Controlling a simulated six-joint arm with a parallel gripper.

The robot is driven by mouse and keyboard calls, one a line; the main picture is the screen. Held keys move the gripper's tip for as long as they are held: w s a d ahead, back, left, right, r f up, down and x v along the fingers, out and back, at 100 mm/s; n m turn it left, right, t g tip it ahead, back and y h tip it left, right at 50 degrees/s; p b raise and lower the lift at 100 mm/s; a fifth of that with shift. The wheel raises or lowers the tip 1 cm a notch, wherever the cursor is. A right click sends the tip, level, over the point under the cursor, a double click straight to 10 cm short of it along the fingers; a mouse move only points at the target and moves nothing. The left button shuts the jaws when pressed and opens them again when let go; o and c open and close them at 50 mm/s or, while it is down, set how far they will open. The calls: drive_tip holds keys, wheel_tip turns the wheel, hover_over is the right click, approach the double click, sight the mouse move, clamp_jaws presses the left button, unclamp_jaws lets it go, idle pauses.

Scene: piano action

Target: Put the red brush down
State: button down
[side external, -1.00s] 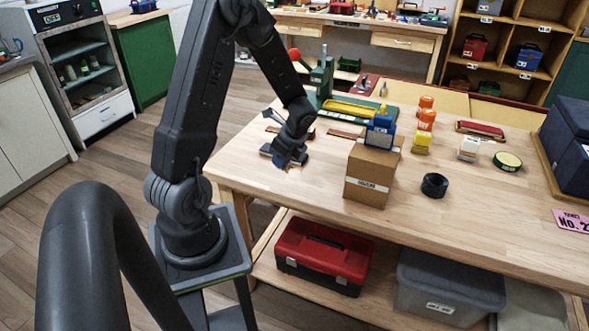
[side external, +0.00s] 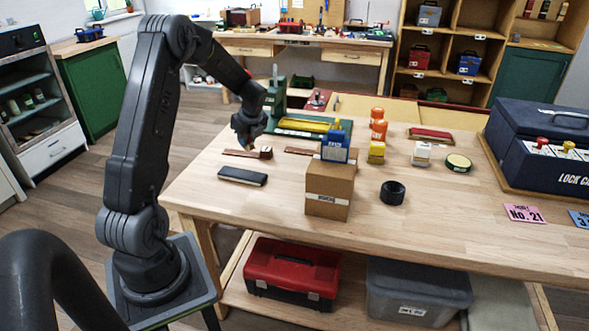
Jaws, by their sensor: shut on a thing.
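My gripper (side external: 250,142) is shut above the left part of the wooden workbench, pointing down. I take the thing in it to be the red brush; only a small pale tip (side external: 251,149) shows below the fingers, and the rest is hidden by my gripper. I cannot tell whether that tip touches anything. A dark oblong block (side external: 243,176) lies on the bench in front of my gripper. A reddish-brown strip with a wooden end (side external: 264,153) lies just beneath and behind the gripper in the picture.
A cardboard box (side external: 329,190) with a blue container (side external: 336,144) on top stands to the right. A green press (side external: 276,93) is behind. Orange jars (side external: 379,127), a black ring (side external: 392,193) and a red-topped block (side external: 431,135) are farther right. Bare wood lies at front left.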

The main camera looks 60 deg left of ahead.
drive_tip(key=w+a+m, duration=0.2)
drive_tip(key=w, duration=0.3)
hover_over(294, 165)
drive_tip(key=d, duration=0.2)
drive_tip(key=shift+t, duration=0.4)
drive_tip(key=f, duration=0.7)
drive_tip(key=shift+a, duration=0.25)
drive_tip(key=shift+f, duration=2.1)
drive_tip(key=shift+f, duration=0.15)
drive_tip(key=c, duration=1)
unclamp_jaws()
